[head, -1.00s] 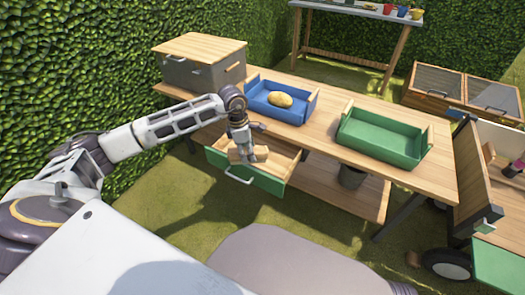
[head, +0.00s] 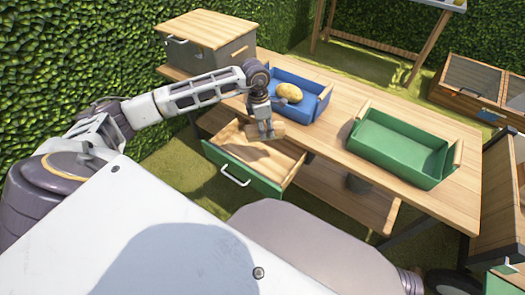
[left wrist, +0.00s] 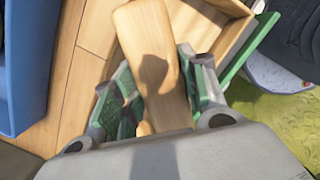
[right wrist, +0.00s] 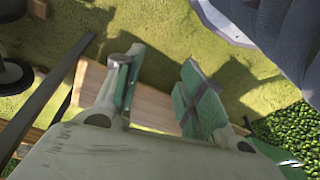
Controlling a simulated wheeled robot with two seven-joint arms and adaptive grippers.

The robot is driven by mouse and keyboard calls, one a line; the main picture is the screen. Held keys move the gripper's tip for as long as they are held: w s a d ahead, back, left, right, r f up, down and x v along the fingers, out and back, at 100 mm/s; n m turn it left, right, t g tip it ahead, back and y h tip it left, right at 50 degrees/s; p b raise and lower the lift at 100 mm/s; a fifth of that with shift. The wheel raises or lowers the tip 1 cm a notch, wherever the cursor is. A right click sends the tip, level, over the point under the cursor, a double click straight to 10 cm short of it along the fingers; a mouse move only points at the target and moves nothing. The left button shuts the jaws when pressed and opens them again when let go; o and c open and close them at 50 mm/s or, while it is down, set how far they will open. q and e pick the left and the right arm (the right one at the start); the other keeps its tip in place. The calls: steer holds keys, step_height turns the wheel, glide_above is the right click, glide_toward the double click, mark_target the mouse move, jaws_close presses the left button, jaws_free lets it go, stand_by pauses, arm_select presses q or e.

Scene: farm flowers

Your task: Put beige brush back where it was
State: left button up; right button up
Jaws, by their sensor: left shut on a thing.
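The beige brush (head: 280,131) shows as a pale wooden block. It also shows lengthwise between the fingers in the left wrist view (left wrist: 152,55). My left gripper (head: 265,132) is shut on it, at the back edge of the open drawer (head: 238,172) with a green front. The fingers hide part of the brush, and I cannot tell its exact height above the drawer. The visible part of the drawer's wooden inside looks empty. My right gripper (right wrist: 155,85) shows only in the right wrist view, with its fingers apart and nothing between them.
On the wooden workbench (head: 345,103) stand a blue tray (head: 313,101) holding a potato (head: 289,92), an empty green tray (head: 400,145) and a grey box with a wooden lid (head: 207,38). A lower shelf (head: 345,195) lies right of the drawer.

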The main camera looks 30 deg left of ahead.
stand_by(0.4)
